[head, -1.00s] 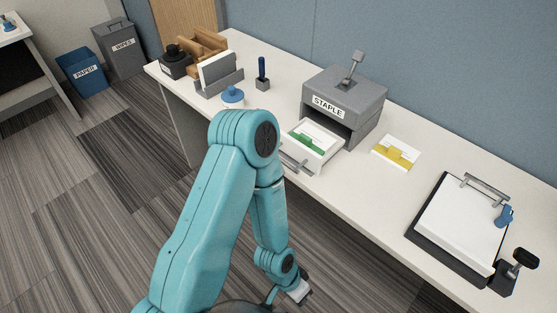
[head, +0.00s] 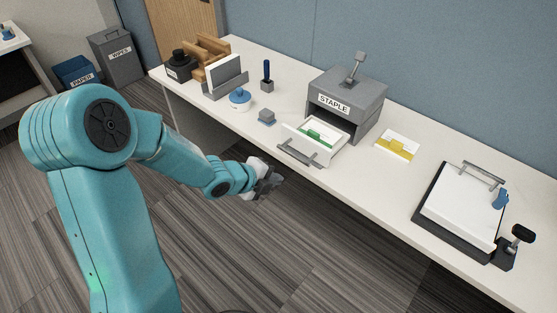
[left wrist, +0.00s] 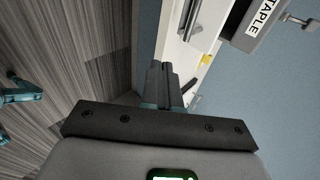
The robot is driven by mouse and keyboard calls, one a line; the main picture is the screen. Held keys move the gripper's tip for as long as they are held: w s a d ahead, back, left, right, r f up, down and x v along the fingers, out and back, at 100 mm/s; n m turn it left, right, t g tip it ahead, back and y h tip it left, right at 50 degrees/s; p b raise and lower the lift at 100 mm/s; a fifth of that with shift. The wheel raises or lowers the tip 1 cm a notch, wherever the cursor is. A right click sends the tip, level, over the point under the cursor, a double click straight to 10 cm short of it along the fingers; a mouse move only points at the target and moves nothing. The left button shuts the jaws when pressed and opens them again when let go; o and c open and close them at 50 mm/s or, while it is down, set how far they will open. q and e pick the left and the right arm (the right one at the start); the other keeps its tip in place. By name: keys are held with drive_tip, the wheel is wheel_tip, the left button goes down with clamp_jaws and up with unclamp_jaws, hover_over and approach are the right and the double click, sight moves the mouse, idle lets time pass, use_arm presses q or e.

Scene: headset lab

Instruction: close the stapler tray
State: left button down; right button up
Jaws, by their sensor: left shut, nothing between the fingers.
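The grey stapler box (head: 362,92) with its STAPLE label stands at the back of the white desk. Its white tray (head: 330,156) is pulled out at the front, holding white paper and a green piece. The tray's grey handle (head: 298,152) faces the desk's front edge. In the left wrist view the label (left wrist: 262,17) and the handle (left wrist: 190,20) show at the top. My left gripper (head: 275,182) is shut and empty, in front of the desk edge and below the handle, apart from it. Its shut fingers (left wrist: 162,75) also show in the left wrist view. My right gripper is out of view.
A card with a yellow piece (head: 397,146) lies right of the tray. A small grey-blue block (head: 267,116) and a blue-lidded pot (head: 240,99) stand left of it. A clipboard (head: 460,208) lies further right. Open floor lies before the desk.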

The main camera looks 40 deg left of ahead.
use_arm(q)
drive_tip(key=a+r+y, duration=0.2)
drive_tip(key=a+r, duration=0.1)
drive_tip(key=a, duration=0.2)
drive_tip(key=w+d+f+n+p, duration=0.1)
drive_tip(key=w+f, duration=0.5)
drive_tip(key=w, duration=0.5)
drive_tip(key=shift+f+t, duration=0.35)
drive_tip(key=shift+t, duration=0.05)
drive_tip(key=shift+w+d+h, duration=0.1)
drive_tip(key=shift+w+h, duration=0.05)
drive_tip(key=shift+h, duration=0.15)
